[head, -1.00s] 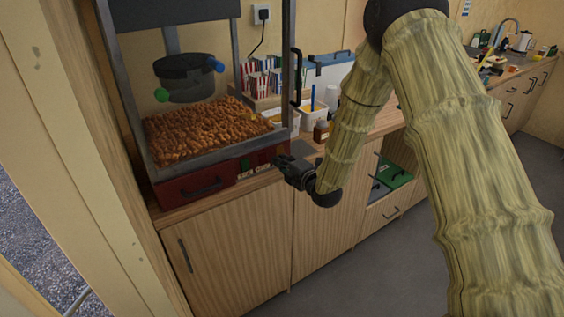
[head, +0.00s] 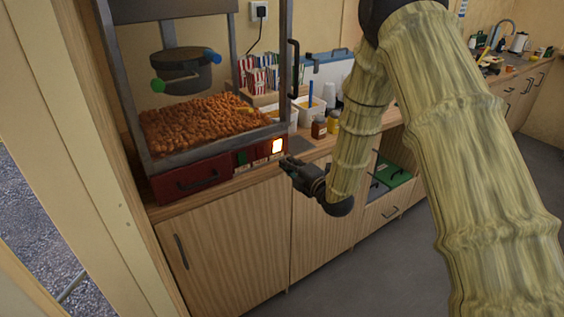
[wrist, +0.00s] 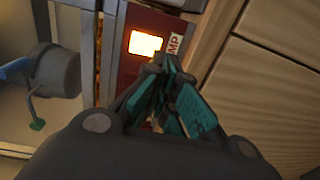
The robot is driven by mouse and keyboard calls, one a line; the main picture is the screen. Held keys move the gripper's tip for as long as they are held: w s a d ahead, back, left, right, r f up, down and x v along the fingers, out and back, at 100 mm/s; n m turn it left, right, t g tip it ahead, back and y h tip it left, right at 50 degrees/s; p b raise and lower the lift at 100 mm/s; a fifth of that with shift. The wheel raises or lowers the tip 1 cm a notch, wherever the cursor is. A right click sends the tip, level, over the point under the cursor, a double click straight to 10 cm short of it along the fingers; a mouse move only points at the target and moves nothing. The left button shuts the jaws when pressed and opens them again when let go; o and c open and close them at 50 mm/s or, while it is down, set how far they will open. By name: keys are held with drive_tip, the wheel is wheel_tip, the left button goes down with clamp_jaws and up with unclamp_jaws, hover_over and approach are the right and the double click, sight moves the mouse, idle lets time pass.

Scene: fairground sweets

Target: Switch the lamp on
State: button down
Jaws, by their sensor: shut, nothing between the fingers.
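The popcorn machine (head: 160,188) stands on the wooden counter, with a red base and a glass case full of popcorn. A lamp switch (head: 277,146) on the right of its red front panel glows bright yellow-white. The glowing switch also shows in the wrist view (wrist: 145,43), beside a label whose visible letters read "MP". A dark green switch (head: 241,157) sits to its left and looks unlit. My gripper (head: 286,162) is shut and empty, just in front of and slightly below the lit switch, apart from it in the head view. In the wrist view its fingertips (wrist: 168,62) are just beside the switch.
Striped popcorn boxes (head: 262,76), small bottles (head: 319,127) and a white tub stand right of the machine. Cabinet doors (head: 220,240) lie below the counter edge. A green-lidded box (head: 393,175) sits in an open shelf. The floor in front is clear.

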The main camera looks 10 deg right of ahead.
drive_tip(key=f+b+v, duration=0.1)
drive_tip(key=b+v, duration=0.1)
drive_tip(key=v, duration=0.6)
drive_tip(key=shift+f, duration=0.3)
drive_tip(key=shift+s, duration=0.15)
drive_tip(key=s+d+f+m+g+h, duration=0.1)
drive_tip(key=s+f+m+g+h, duration=0.1)
drive_tip(key=s+f+m, duration=0.5)
drive_tip(key=s+f+m+g+h, duration=0.1)
drive_tip(key=s+f+g, duration=0.25)
drive_tip(key=f, duration=0.65)
drive_tip(key=s+d+f+m+g+h, duration=0.1)
drive_tip(key=s+f+m+g+h, duration=0.1)
drive_tip(key=s+f+m, duration=0.5)
drive_tip(key=s+f+m+g+h, duration=0.1)
drive_tip(key=s+f+m+g, duration=0.3)
drive_tip(key=s, duration=1)
drive_tip(key=s+f+m+g, duration=0.4)
drive_tip(key=s+f, duration=0.5)
drive_tip(key=s, duration=0.4)
drive_tip(key=shift+s+f+h, duration=0.4)
drive_tip(key=shift+g, duration=0.25)
